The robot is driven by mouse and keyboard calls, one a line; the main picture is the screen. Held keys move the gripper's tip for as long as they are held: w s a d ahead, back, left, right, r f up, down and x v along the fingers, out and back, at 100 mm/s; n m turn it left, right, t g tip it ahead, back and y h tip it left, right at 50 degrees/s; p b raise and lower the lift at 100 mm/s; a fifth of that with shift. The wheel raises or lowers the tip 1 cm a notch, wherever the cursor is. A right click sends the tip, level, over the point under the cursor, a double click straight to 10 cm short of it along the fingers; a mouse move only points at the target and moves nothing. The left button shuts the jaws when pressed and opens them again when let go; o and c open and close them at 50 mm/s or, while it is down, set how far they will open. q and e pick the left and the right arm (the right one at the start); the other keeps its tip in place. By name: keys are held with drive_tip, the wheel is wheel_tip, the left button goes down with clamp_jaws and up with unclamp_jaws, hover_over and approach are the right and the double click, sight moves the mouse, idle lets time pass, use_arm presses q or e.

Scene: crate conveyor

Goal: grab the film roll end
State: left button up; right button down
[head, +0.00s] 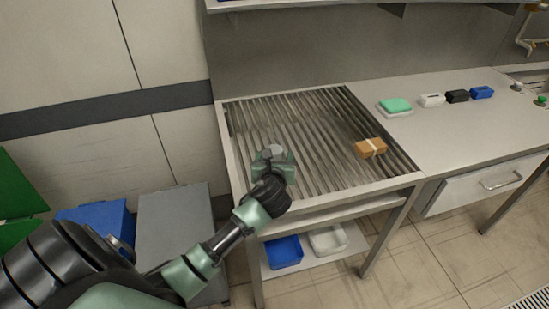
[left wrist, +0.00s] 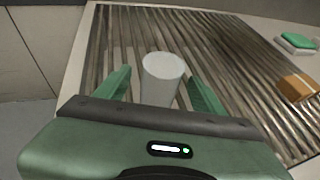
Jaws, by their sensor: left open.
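The film roll looks like a pale grey-white cylinder (left wrist: 162,72) standing upright on the slatted conveyor top in the left wrist view. In the head view only its light top end (head: 276,149) shows, at the left gripper. My left gripper (head: 274,157) is open, with one green finger on each side of the roll. In the left wrist view the fingers (left wrist: 160,84) show gaps to the roll, and the gripper body hides its lower part. Whether a finger touches it cannot be told. My right gripper is not in view.
A tan box with a pale band (head: 370,147) lies on the conveyor's (head: 233,160) right side. A green item on a white tray (head: 395,106) and small white, black and blue items stand on the counter (head: 450,135). Blue (head: 284,252) and white bins (head: 328,239) sit below.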

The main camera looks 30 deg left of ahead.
use_arm(q)
drive_tip(key=x, duration=0.4)
drive_tip(key=shift+s+d+f, duration=0.1)
drive_tip(key=shift+f, duration=0.15)
drive_tip(key=shift+w+a+f, duration=0.2)
drive_tip(key=shift+w, duration=0.15)
drive_tip(key=c, duration=1.3)
drive_tip(key=shift+c, duration=0.7)
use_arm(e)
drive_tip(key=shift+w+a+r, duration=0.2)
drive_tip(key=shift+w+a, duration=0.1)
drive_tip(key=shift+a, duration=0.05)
use_arm(q)
drive_tip(key=shift+r, duration=0.15)
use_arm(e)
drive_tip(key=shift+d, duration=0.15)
